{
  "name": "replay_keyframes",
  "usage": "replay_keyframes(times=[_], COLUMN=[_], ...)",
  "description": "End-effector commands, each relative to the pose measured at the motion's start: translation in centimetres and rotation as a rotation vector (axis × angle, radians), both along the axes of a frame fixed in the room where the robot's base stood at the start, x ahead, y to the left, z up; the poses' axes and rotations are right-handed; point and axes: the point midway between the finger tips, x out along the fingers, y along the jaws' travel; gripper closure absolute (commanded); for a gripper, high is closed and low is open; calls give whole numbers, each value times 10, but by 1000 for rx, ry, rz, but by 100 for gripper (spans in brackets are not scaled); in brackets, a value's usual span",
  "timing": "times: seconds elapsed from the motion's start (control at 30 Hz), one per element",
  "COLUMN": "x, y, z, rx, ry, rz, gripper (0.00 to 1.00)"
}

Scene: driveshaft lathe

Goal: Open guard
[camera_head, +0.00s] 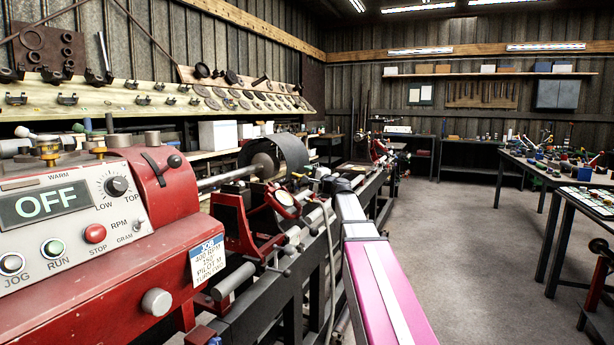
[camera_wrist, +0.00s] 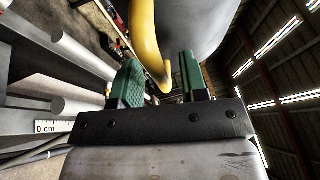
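The lathe guard (camera_head: 291,150) is a dark grey curved cover over the bar in the middle of the red lathe in the head view. In the wrist view the guard (camera_wrist: 192,28) is a smooth grey surface at the top. A yellow curved handle (camera_wrist: 144,35) runs down beside it. My gripper (camera_wrist: 160,80) has green finger pads, which stand apart. The handle's lower end appears between them, with gaps showing at both sides; I cannot tell whether it touches a pad. In the head view my arm hides part of the lathe, and the fingertips cannot be made out.
The red control box (camera_head: 70,215) at the left shows OFF. A metal bar (camera_head: 228,177) runs from the headstock to the guard. Tables (camera_head: 520,165) with small parts stand at the right. The grey floor (camera_head: 470,240) between the lathe and the tables is clear.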

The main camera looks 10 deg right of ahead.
Motion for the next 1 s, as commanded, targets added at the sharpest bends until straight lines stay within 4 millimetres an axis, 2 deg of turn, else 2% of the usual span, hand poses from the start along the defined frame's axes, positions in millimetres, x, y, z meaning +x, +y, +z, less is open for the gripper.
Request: replay_keyframes(times=[0.1,0.33,0.37,0.4,0.47,0.77,1.0], x=[6,6,6,6,6,6,5], y=[5,5,5,5,5,4,2], z=[1,1,1,1,1,3,16], rx=[0,0,0,0,0,-9,-65], ry=[0,0,0,0,0,4,41], rz=[1,0,0,0,0,0,-2], gripper=[60,60,66,80,99,100,100])
